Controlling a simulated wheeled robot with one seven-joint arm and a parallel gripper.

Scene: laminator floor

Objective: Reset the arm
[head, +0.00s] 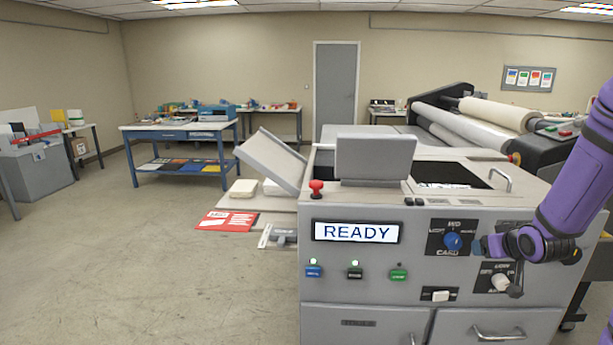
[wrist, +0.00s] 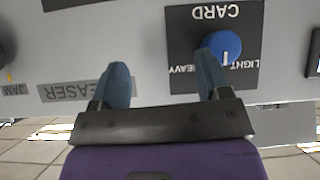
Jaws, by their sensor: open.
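My purple arm (head: 575,190) reaches in from the right in the head view. My gripper (head: 480,247) is at the front panel of the grey laminator (head: 470,330), beside the blue knob (head: 453,241). In the wrist view my gripper (wrist: 160,78) is open, with its two blue-grey fingers apart and nothing between them. The blue knob (wrist: 222,46) is close to the tip of the right finger there; I cannot tell whether they touch. The knob's panel is marked CARD, LIGHT and HEAVY.
The laminator's display (head: 356,232) reads READY. A red button (head: 316,188) stands on its top left corner, and a white knob (head: 500,282) sits below the blue one. The floor at left front is clear.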

